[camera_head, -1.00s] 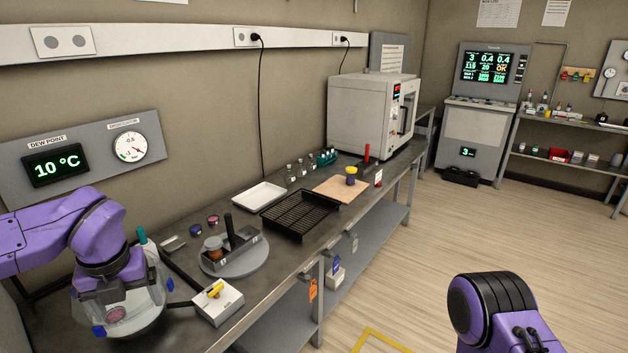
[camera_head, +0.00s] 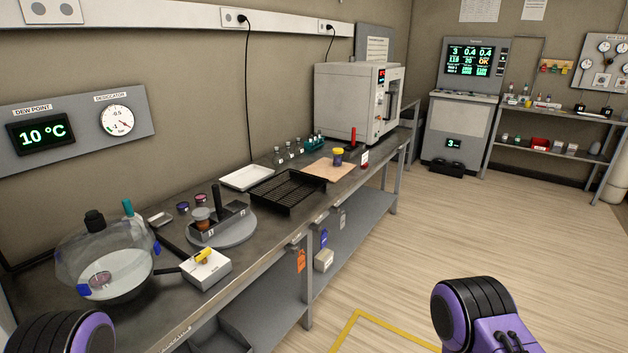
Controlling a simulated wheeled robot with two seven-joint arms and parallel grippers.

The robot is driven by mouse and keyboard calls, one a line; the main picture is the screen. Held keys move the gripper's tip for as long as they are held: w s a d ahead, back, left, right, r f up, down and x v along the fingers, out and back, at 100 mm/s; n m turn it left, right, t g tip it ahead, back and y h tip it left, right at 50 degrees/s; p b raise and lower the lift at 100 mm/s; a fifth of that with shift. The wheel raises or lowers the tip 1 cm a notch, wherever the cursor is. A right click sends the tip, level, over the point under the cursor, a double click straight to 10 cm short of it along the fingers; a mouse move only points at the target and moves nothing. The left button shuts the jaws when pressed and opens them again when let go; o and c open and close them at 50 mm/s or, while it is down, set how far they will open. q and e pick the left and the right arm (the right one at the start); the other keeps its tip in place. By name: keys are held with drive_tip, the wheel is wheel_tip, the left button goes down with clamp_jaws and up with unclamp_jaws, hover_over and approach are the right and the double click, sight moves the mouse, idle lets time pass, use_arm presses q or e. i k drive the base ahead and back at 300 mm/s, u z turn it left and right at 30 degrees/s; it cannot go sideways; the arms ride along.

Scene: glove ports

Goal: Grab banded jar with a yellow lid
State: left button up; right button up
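The tan board (camera_head: 329,171) lies beside a black slotted tray (camera_head: 287,191) and a white tray (camera_head: 247,177). A white oven (camera_head: 350,104) stands behind. The floor at right is clear.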

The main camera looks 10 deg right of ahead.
sight(336, 159)
drive_tip(key=z, duration=0.95)
drive_tip(key=i, duration=0.4)
drive_tip(key=z, duration=0.6)
drive_tip(key=i, duration=2.65)
drive_tip(key=u, duration=0.65)
